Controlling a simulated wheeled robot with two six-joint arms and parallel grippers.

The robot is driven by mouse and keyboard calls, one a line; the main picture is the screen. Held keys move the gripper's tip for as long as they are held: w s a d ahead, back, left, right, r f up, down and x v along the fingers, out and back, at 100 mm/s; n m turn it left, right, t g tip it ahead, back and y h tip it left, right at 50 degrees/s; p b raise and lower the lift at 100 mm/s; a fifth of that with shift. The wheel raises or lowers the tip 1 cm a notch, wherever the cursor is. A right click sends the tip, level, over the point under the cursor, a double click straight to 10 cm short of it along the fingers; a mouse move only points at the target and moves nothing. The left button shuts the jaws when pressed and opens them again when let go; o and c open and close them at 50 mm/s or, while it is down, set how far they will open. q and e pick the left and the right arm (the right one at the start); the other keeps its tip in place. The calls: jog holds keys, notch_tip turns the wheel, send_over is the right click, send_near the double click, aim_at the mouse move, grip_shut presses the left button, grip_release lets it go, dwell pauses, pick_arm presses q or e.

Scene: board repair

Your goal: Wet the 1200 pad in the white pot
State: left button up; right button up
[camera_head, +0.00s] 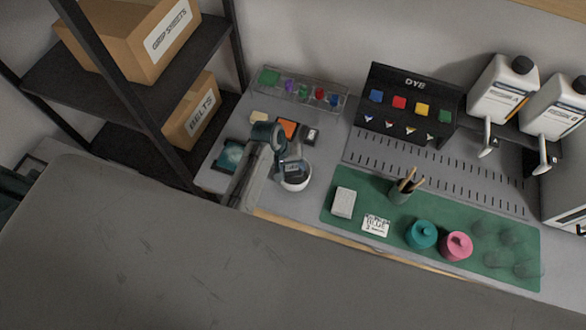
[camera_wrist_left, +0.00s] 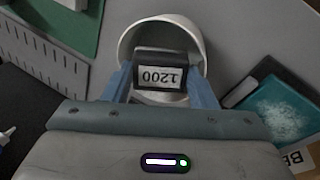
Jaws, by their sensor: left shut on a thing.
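My left gripper (camera_head: 291,166) is shut on a dark pad with a white label reading 1200 (camera_wrist_left: 161,77). In the left wrist view the pad is between the two blue-grey fingers (camera_wrist_left: 160,88). The white pot (camera_head: 296,184) stands on the grey bench directly beneath the gripper. In the left wrist view the pot's rim (camera_wrist_left: 150,22) curves around the pad, and the pad is at the pot's mouth. I cannot tell whether its lower face touches any water; the pot's inside is mostly hidden. My right gripper is not in view.
Near the pot lie an orange pad (camera_head: 287,127), a dark pad (camera_head: 310,134) and a teal-topped item (camera_head: 233,155). A clear rack (camera_head: 318,90) is behind. On the right, a green mat (camera_head: 330,215) holds a brush cup (camera_head: 401,192), a teal pot (camera_head: 420,234) and a pink pot (camera_head: 456,246).

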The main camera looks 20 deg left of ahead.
aim_at(291, 168)
pick_arm(q)
jog(key=shift+r, duration=2.95)
jog(key=shift+r, duration=2)
jog(key=shift+s, duration=0.1)
